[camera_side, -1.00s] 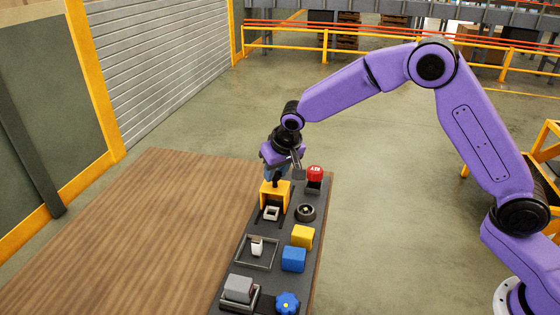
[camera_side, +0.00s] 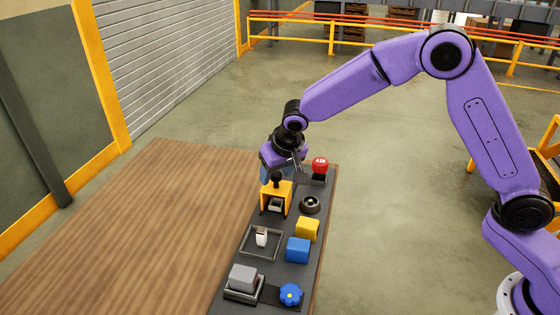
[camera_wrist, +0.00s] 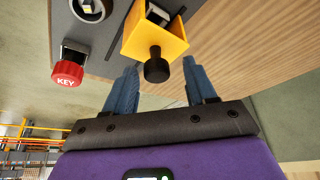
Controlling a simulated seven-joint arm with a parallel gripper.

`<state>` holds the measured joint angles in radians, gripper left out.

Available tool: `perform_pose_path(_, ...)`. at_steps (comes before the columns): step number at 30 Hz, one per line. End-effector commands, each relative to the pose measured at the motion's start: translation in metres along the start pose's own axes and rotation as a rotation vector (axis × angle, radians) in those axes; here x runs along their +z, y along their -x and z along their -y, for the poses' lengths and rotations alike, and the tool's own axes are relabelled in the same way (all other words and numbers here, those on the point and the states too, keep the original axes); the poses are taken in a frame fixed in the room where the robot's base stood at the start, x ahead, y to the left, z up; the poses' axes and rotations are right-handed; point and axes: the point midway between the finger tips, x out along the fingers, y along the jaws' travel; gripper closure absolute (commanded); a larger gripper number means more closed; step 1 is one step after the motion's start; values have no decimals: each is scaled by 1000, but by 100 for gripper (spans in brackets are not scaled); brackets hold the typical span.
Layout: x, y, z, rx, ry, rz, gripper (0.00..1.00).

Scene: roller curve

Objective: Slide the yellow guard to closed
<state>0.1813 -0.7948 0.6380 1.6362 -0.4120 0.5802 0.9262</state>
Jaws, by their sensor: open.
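The yellow guard (camera_side: 276,198) is a small cover with a black knob (camera_side: 277,177) on the dark panel on the table. A pale switch part (camera_side: 275,205) shows in its near opening, partly covered. In the wrist view the guard (camera_wrist: 155,38) is at the top, with its knob (camera_wrist: 156,68) toward my gripper. My gripper (camera_wrist: 161,66) is open, with one blue finger on each side of the knob and gaps to both. In the side view my gripper (camera_side: 284,168) is at the far side of the guard; its fingers are partly hidden.
A red KEY button (camera_side: 320,165) and a dark round dial (camera_side: 310,204) stand to the right of the guard. Yellow (camera_side: 307,229) and blue (camera_side: 298,250) blocks, a framed white switch (camera_side: 262,237) and a blue knob (camera_side: 290,294) lie nearer. The wooden table (camera_side: 150,230) is bare at left.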

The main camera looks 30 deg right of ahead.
Motion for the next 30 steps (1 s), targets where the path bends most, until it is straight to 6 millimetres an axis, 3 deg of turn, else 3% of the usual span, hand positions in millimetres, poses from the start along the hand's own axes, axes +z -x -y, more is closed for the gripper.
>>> perform_pose_path(5, -1, 19, 0, -1, -2, -2, 44)
perform_pose_path(24, 0, 146, 1, -3, 1, -2, 44)
perform_pose_path(30, 0, 168, 1, -2, 1, 0, 44)
